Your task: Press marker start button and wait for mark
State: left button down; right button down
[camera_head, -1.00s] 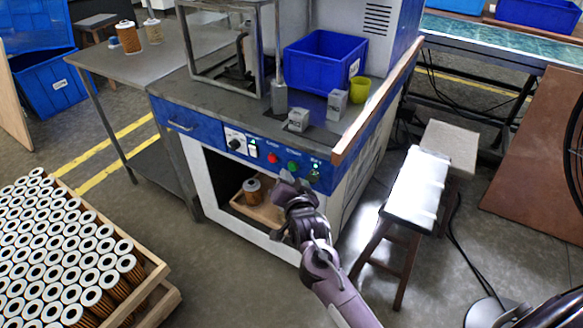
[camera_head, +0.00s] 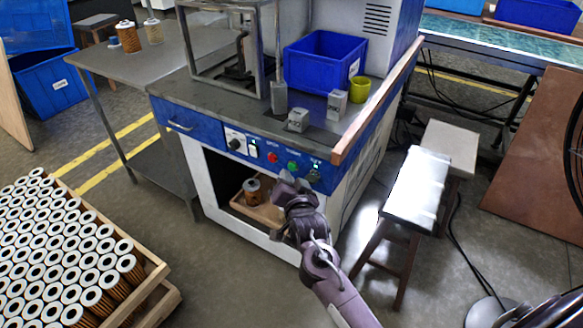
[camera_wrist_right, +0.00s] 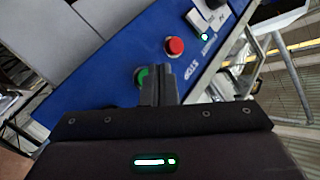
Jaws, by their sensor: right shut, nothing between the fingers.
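The marker machine's blue panel (camera_head: 230,134) carries a red button (camera_head: 272,157), a green button (camera_head: 292,166) to its right, a black knob and a small lit switch. In the right wrist view the red button (camera_wrist_right: 174,46) shows clear, and the green button (camera_wrist_right: 141,76) is partly hidden behind my fingers. My right gripper (camera_head: 283,178) is shut and empty, its tip just below and in front of the green button; in the right wrist view the fingers (camera_wrist_right: 160,78) overlap the button's edge. I cannot tell whether they touch it. My left gripper is not in view.
A filter cartridge (camera_head: 252,189) stands in a wooden tray inside the machine's open lower bay. A blue bin (camera_head: 322,62), small grey boxes and a yellow cup (camera_head: 360,90) sit on the machine top. A stool (camera_head: 415,188) stands right, a crate of cartridges (camera_head: 150,275) lower left.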

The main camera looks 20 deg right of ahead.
jog(key=shift+w+d, duration=0.1)
dwell(0.4)
jog(key=shift+w+d, duration=0.2)
jog(key=shift+d, duration=0.05)
dwell(0.4)
jog(key=shift+w+d, duration=0.2)
jog(key=shift+d, duration=0.1)
dwell(0.3)
jog(key=shift+a+p, duration=0.1)
jog(key=shift+p, duration=0.25)
jog(key=shift+s+a+p, duration=0.35)
jog(key=shift+s+a, duration=0.15)
jog(key=shift+a, duration=0.05)
